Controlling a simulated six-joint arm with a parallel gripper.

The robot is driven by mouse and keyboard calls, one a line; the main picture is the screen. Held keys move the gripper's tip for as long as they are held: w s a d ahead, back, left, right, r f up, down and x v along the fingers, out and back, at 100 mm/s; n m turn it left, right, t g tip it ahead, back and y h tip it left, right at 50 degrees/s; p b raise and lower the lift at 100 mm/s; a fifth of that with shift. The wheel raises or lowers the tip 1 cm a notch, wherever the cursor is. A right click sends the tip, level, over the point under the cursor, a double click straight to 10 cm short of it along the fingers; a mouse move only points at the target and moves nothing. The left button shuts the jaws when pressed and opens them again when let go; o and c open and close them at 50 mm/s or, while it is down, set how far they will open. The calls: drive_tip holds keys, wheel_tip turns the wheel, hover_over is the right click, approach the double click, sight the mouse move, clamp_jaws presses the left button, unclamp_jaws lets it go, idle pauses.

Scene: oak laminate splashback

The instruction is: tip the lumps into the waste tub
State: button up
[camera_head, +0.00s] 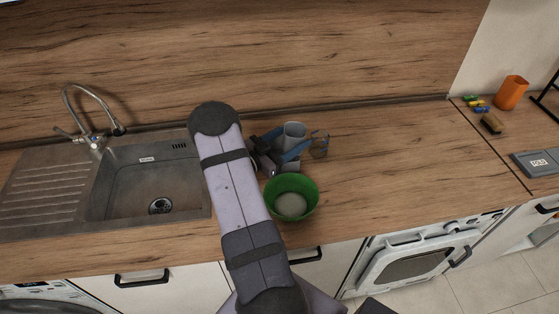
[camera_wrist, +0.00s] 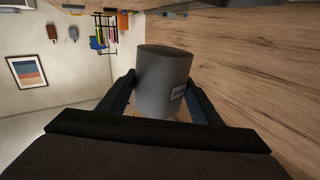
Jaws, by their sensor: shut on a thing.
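A grey cylindrical cup (camera_head: 294,131) is held by my gripper (camera_head: 291,149) behind the green tub, its dark mouth facing up in the head view. In the wrist view the cup (camera_wrist: 162,72) stands between the two dark blue fingers, with a small pale label on its side. The green round tub (camera_head: 291,182), which looks like the waste tub, stands on the worktop just in front of the gripper. A pale grey round patch shows at its bottom. No lumps can be made out; the inside of the cup is too dark and small to read.
A sink (camera_head: 137,187) with a tap lies left of my arm. An orange cup (camera_head: 511,92), small coloured pieces, a brown block (camera_head: 492,122) and a grey box (camera_head: 535,163) are at the far right.

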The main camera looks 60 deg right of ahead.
drive_tip(key=w+d+r+n+t, duration=0.2)
drive_tip(key=w+n+t, duration=0.2)
drive_tip(key=w, duration=0.9)
drive_tip(key=t, duration=0.3)
drive_tip(key=shift+w+r+t, duration=0.2)
drive_tip(key=shift+w+t, duration=0.15)
drive_tip(key=shift+t, duration=0.05)
drive_tip(key=shift+d+f, duration=0.1)
